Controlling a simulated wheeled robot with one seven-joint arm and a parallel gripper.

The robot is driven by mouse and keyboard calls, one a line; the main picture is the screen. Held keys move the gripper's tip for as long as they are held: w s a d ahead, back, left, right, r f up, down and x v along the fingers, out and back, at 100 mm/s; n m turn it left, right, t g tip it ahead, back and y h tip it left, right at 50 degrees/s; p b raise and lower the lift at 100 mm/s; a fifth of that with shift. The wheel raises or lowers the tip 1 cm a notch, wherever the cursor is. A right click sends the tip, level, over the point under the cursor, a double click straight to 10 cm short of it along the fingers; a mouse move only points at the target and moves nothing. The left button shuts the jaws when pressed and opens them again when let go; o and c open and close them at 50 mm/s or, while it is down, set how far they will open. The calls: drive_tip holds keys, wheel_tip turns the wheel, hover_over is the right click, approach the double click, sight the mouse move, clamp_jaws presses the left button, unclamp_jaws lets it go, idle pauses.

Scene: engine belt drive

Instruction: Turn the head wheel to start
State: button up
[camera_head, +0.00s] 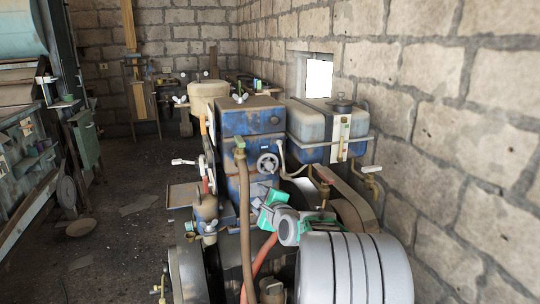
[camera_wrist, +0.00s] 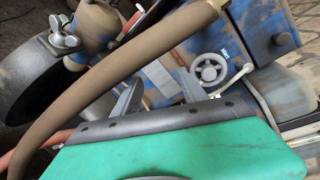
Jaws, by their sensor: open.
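The head wheel is a small grey spoked handwheel (camera_head: 267,163) on the front of the blue engine block (camera_head: 250,122). In the wrist view the handwheel (camera_wrist: 208,70) shows whole, above and right of my gripper's fingers. My gripper (camera_head: 262,197) is just below the wheel in the head view. In the wrist view my gripper (camera_wrist: 158,91) has two dark fingers spread apart, with nothing between them. The right finger's tip looks close to the wheel's lower left rim; I cannot tell whether they touch.
A thick brown hose (camera_head: 243,200) runs down left of the wheel and crosses the wrist view (camera_wrist: 120,75). A thin pipe curves beside the wheel. A tank (camera_head: 318,118) stands at right near the stone wall (camera_head: 450,120). Open floor (camera_head: 120,230) lies at left.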

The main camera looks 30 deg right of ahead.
sight(270, 167)
drive_tip(key=d+r+m+t+h, duration=0.2)
drive_tip(key=d+r+m, duration=0.25)
drive_tip(key=d, duration=0.25)
drive_tip(key=shift+m, duration=0.35)
drive_tip(key=p+x, duration=0.1)
drive_tip(key=x, duration=0.2)
drive_tip(key=p+x, duration=0.1)
drive_tip(key=x, duration=0.3)
drive_tip(key=shift+w+d, duration=0.15)
drive_tip(key=shift+d, duration=0.15)
drive_tip(key=shift+c, duration=0.5)
clamp_jaws()
